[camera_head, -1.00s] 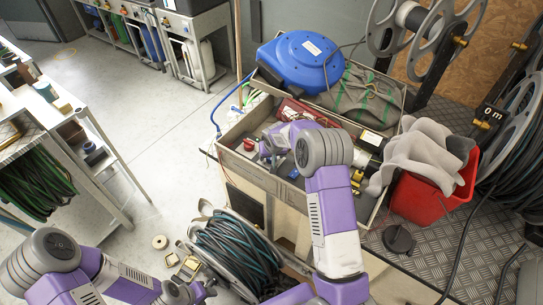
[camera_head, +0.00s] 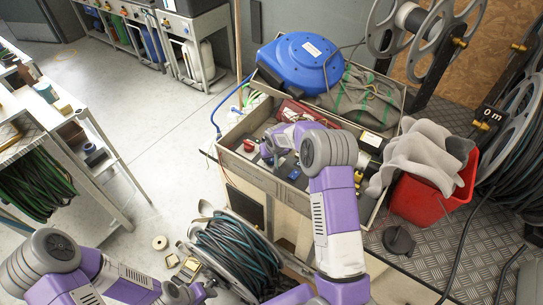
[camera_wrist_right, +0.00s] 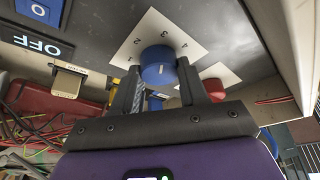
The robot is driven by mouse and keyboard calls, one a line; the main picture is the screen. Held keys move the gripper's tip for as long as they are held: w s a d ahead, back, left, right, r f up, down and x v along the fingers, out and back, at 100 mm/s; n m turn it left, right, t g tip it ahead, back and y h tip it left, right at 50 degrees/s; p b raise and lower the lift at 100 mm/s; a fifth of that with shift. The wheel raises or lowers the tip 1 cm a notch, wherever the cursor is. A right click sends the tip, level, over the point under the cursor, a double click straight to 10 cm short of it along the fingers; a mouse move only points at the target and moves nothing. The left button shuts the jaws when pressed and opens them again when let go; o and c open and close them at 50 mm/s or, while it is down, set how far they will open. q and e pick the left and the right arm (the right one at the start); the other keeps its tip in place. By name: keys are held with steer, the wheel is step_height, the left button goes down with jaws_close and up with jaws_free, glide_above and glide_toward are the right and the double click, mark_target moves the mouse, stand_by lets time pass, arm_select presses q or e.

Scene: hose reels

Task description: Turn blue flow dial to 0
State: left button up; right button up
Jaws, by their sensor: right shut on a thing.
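The blue flow dial (camera_wrist_right: 158,72) sits on a white plate (camera_wrist_right: 150,32) with black digits, among them 2, 3 and 4, seen from an odd angle. My right gripper (camera_wrist_right: 158,67) is shut on the dial, one finger on each side of it. I cannot read the dial's setting. In the head view the right gripper (camera_head: 268,152) reaches into the cluttered cart top (camera_head: 228,160), and its arm hides the dial. My left gripper (camera_head: 202,292) is low in the head view, beside the floor hose reel; its jaws are too unclear to judge.
A red dial (camera_wrist_right: 214,88) on another white plate is close beside my right finger. An OFF label (camera_wrist_right: 37,42) and a blue switch (camera_wrist_right: 38,10) are at the left. A blue hose reel (camera_head: 300,62), a red bucket (camera_head: 436,195) and a floor hose reel (camera_head: 235,250) surround the arms.

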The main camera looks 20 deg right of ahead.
steer(key=n+y+p, duration=0.1)
steer(key=n, duration=0.3)
steer(key=shift+d, duration=0.15)
steer(key=n+y, duration=0.1)
steer(key=n, duration=0.2)
steer(key=shift+f+n+g+y, duration=0.1)
steer(key=shift+n+g+y, duration=0.2)
steer(key=shift+y, duration=0.1)
steer(key=n+g+y+b, duration=0.1)
steer(key=n, duration=0.3)
steer(key=shift+n+b, duration=0.3)
steer(key=n, duration=0.2)
steer(key=n+g+y+b, duration=0.1)
steer(key=n, duration=0.1)
steer(key=shift+w+n+g, duration=0.15)
steer(key=shift+n+g, duration=0.15)
steer(key=shift+d+n+g+b, duration=0.1)
steer(key=shift+n+g+b, duration=0.25)
steer(key=shift+n, duration=0.75)
steer(key=shift+n+g, duration=0.35)
steer(key=shift+n, duration=0.15)
steer(key=shift+n+p, duration=0.3)
steer(key=shift+n, duration=0.3)
steer(key=o, duration=1.1)
steer(key=shift+c, duration=0.2)
